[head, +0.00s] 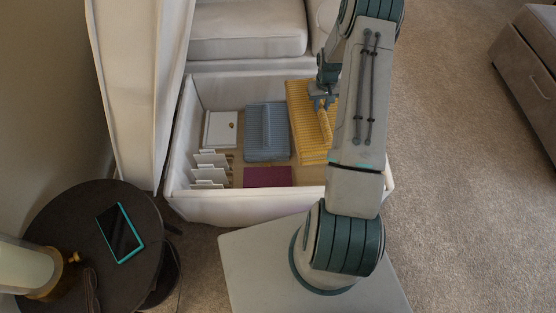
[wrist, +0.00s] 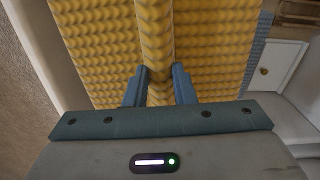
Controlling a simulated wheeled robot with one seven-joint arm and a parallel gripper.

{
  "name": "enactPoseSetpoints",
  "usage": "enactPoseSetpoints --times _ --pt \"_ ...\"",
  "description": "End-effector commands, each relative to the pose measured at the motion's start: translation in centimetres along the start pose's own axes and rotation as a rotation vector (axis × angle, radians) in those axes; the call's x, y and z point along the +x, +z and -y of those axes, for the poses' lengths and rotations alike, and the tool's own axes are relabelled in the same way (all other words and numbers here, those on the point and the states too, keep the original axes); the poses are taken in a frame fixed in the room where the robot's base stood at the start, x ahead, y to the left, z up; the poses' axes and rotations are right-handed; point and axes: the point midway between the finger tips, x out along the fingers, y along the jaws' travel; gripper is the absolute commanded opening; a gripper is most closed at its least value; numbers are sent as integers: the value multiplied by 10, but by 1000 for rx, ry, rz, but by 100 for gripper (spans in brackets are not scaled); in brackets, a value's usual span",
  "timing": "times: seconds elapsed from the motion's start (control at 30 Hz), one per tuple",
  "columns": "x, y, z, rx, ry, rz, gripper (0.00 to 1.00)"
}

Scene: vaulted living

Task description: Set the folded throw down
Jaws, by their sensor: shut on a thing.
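The folded throw (head: 302,110) is mustard yellow with a ribbed weave. It lies in the right part of a pale upholstered storage box, beside a blue-grey folded textile. In the wrist view the throw (wrist: 208,50) fills most of the upper picture, with a raised ridge running down its middle. My gripper (wrist: 159,85) is shut on this ridge, one finger on each side. In the head view my gripper (head: 322,102) is over the throw, partly hidden by my arm. I cannot tell whether the throw's underside touches the box floor.
The box (head: 260,207) also holds the blue-grey folded textile (head: 266,131), a maroon flat item (head: 268,177), a white box (head: 220,129) and several white upright pieces (head: 211,168). A sofa (head: 246,33) stands behind. A round dark table (head: 85,205) with a tablet (head: 120,233) is at left.

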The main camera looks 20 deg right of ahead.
Motion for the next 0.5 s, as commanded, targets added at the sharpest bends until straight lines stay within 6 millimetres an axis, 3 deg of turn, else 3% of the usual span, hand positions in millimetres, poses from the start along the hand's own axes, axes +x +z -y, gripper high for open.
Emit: enactPoseSetpoints --times 0.03,0.2,0.5 --pt "22 -1 -7 10 -1 -1 0" --pt "67 -3 -29 40 -1 -2 0" --pt "123 -4 -58 83 0 -2 0"
